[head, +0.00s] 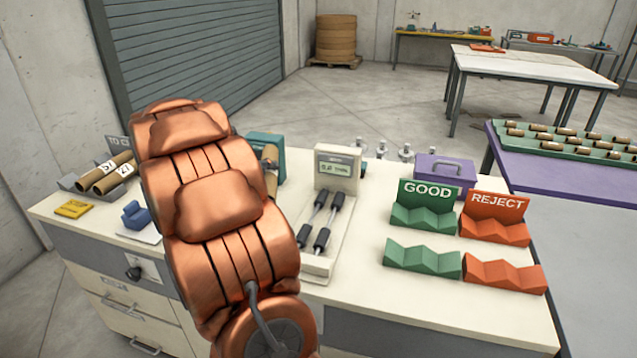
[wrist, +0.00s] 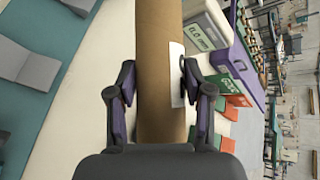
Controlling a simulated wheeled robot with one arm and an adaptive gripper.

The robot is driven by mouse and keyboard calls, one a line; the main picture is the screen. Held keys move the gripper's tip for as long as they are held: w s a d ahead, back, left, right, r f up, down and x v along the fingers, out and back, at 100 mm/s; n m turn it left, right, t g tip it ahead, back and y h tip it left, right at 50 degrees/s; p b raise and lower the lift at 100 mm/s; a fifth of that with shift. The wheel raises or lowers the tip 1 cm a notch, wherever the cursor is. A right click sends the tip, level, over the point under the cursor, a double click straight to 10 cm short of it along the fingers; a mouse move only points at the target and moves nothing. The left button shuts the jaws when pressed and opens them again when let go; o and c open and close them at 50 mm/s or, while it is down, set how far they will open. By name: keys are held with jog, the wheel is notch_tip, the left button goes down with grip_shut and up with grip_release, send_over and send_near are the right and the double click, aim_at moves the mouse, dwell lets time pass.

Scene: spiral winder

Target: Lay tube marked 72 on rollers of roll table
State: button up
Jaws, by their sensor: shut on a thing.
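My gripper (wrist: 158,80) is shut on a brown cardboard tube (wrist: 160,35) in the wrist view, one finger on each side. A white label (wrist: 176,75) shows on the tube, its number not readable. In the head view my copper arm hides the gripper; a bit of brown tube (head: 270,160) shows past the arm's right edge. The roll table (head: 318,262), a pale unit with dark rollers (head: 322,239) and a display (head: 340,168), stands right of my arm. Its rollers are bare.
Two labelled tubes (head: 108,173) lie in a grey rack at the left. A teal device (head: 265,143) stands behind my arm. Green GOOD (head: 423,217) and red REJECT (head: 495,230) cradles are empty at the right. A purple box (head: 445,170) sits behind them.

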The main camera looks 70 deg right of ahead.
jog(key=s+d+f+m+g+y, duration=0.15)
jog(key=s+d+m+g, duration=0.35)
jog(key=s, duration=0.8)
jog(key=shift+n+t, duration=0.4)
jog(key=shift+s+d+f+b, duration=0.1)
jog(key=shift+d+f+b, duration=0.1)
jog(key=shift+f+b, duration=1.85)
jog(key=shift+s+d+f+b, duration=0.1)
jog(key=shift+d+f+b, duration=0.1)
jog(key=shift+f+b, duration=1.85)
jog(key=shift+f+p, duration=0.6)
jog(key=shift+p, duration=0.05)
jog(key=o, duration=1.3)
jog(key=shift+c, duration=0.2)
jog(key=shift+w+a, duration=0.1)
jog(key=shift+w, duration=0.05)
jog(key=v, duration=1.1)
jog(key=shift+a+r, duration=0.2)
jog(key=shift+a, duration=0.15)
